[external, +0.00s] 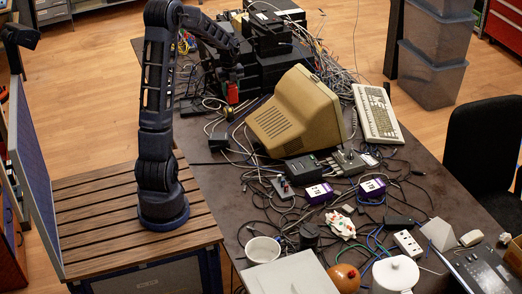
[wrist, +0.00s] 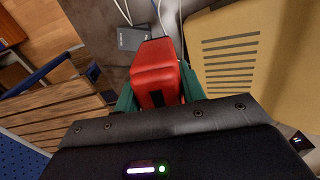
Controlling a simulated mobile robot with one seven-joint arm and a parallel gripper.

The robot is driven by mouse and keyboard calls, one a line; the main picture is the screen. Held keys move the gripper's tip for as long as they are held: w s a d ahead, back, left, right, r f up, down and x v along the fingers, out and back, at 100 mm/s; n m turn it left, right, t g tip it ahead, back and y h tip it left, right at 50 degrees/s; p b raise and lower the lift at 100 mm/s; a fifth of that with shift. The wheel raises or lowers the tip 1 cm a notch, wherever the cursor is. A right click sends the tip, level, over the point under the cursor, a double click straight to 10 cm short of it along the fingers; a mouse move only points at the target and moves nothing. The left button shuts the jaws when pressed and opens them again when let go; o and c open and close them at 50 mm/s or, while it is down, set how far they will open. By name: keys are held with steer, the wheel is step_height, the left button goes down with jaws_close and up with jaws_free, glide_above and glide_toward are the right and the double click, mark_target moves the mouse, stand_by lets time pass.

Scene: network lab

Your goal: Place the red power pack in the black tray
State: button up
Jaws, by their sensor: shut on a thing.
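The red power pack (wrist: 155,72) is held between the green fingers of my gripper (wrist: 157,88) in the wrist view. In the external view, my gripper (external: 232,80) is at the far part of the dark table, and the red power pack (external: 232,93) shows small below it. It appears to be above the tabletop, left of the beige monitor, but its exact height is hard to tell. I cannot clearly pick out the black tray in either view; dark gear crowds the area beyond my gripper.
A beige monitor (external: 295,112) stands close on the right, and its vented case (wrist: 230,55) fills the wrist view's right side. A small dark adapter (wrist: 131,38) lies on the table. Black equipment (external: 285,68) and tangled cables lie behind. A slatted wooden surface (external: 105,215) supports my base.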

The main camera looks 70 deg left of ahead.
steer(key=s+a+n, duration=0.2)
steer(key=a+n, duration=0.1)
steer(key=a, duration=1.6)
steer(key=n, duration=0.2)
glide_above(193, 107)
steer(key=f, duration=0.2)
step_height(193, 107, down, 19)
steer(key=shift+s+a+f, duration=0.1)
steer(key=shift+a, duration=0.05)
steer(key=shift+f, duration=0.1)
steer(key=o, duration=1.2)
steer(key=shift+o, duration=0.2)
step_height(193, 107, up, 12)
